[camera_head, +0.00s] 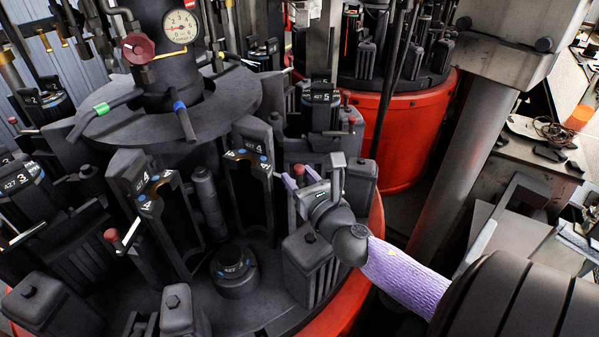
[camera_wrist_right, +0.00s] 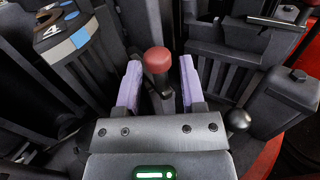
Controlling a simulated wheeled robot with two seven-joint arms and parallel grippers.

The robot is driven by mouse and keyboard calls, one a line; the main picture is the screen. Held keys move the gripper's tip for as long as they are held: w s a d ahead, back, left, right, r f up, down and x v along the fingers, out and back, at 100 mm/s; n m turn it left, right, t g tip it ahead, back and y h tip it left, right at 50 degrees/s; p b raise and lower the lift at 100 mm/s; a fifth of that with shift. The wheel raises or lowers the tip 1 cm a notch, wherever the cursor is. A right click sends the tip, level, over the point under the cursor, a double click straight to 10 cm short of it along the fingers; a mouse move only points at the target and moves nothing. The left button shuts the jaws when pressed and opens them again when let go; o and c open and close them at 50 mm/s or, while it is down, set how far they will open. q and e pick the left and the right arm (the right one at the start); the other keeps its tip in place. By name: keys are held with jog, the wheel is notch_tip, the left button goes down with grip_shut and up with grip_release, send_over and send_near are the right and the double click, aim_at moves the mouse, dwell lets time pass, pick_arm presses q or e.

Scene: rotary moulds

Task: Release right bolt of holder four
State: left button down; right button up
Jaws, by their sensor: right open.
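Holder four (camera_head: 139,176) stands open at the centre left of the head view, its two halves apart and labelled 4. The label plate with a 4 (camera_wrist_right: 62,30) also shows at the upper left of the wrist view. The right bolt has a red knob (camera_head: 299,169) on a dark shaft. In the wrist view the red knob (camera_wrist_right: 158,60) stands between the two purple fingers of my right gripper (camera_wrist_right: 160,85), with a gap on each side. My right gripper (camera_head: 301,180) is open around the bolt. My left gripper is in neither view.
Another red knob (camera_head: 112,236) sits left of holder four. A round black piece marked 427 (camera_head: 235,270) stands on the turntable between the halves. A dark block (camera_head: 309,262) is just below my right gripper. Holder five (camera_head: 320,95) stands behind it.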

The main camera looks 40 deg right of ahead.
jog(key=shift+w+d, duration=0.1)
jog(key=shift+w, duration=0.1)
grip_shut()
dwell(1.3)
